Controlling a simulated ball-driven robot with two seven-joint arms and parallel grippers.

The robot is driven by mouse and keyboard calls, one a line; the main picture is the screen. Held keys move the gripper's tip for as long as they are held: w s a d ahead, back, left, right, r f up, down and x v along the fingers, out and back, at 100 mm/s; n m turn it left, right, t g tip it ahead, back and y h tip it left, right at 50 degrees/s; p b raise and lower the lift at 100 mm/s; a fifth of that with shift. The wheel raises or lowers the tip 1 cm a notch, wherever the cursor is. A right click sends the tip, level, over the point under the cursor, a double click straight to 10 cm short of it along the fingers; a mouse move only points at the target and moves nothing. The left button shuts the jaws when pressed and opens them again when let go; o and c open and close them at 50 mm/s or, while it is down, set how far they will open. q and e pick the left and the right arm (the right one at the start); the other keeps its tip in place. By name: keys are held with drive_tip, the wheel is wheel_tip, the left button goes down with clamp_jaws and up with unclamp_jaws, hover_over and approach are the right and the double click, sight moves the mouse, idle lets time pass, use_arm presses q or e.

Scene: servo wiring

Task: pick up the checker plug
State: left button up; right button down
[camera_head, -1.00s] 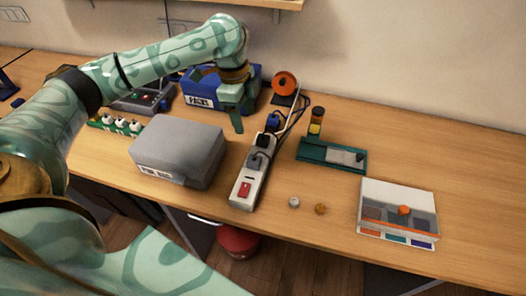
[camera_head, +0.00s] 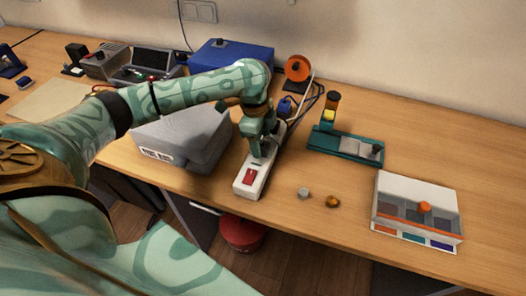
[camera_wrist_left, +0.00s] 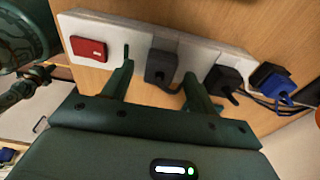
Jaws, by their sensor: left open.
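A white power strip (camera_head: 244,189) with a red switch (camera_head: 249,177) lies on the bench, also seen in the left wrist view (camera_wrist_left: 125,40). In the left wrist view a black plug (camera_wrist_left: 161,66) sits in it between my open fingers, apparently untouched. A second black plug (camera_wrist_left: 226,80) and a blue plug (camera_wrist_left: 272,80) sit further along; the blue one also shows in the head view (camera_head: 286,106). No label shows which is the checker plug. My left gripper (camera_head: 262,152), also in the wrist view (camera_wrist_left: 157,62), is low over the strip. My right gripper is out of view.
A grey box (camera_head: 185,135) stands close left of the strip. A blue box (camera_head: 230,54) and an orange spool (camera_head: 298,69) are behind. A teal device (camera_head: 345,146) and a sectioned white tray (camera_head: 414,196) stand right.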

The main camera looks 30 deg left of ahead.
sight(264, 144)
use_arm(q)
drive_tip(key=shift+f, duration=0.35)
drive_tip(key=shift+r, duration=0.1)
drive_tip(key=shift+c, duration=0.4)
drive_tip(key=c, duration=1)
drive_tip(key=shift+r, duration=0.15)
drive_tip(key=shift+r+p, duration=0.25)
drive_tip(key=shift+p, duration=0.05)
wheel_tip(264, 144, up, 3)
drive_tip(key=shift+w+f+p, duration=0.1)
drive_tip(key=shift+p, duration=0.65)
drive_tip(key=s+a+r+p, duration=0.4)
drive_tip(key=s+a+r, duration=0.2)
drive_tip(key=s+r, duration=0.3)
drive_tip(key=s, duration=0.3)
drive_tip(key=shift+s+a+r, duration=0.2)
drive_tip(key=shift+s+r, duration=0.05)
drive_tip(key=shift+s, duration=0.05)
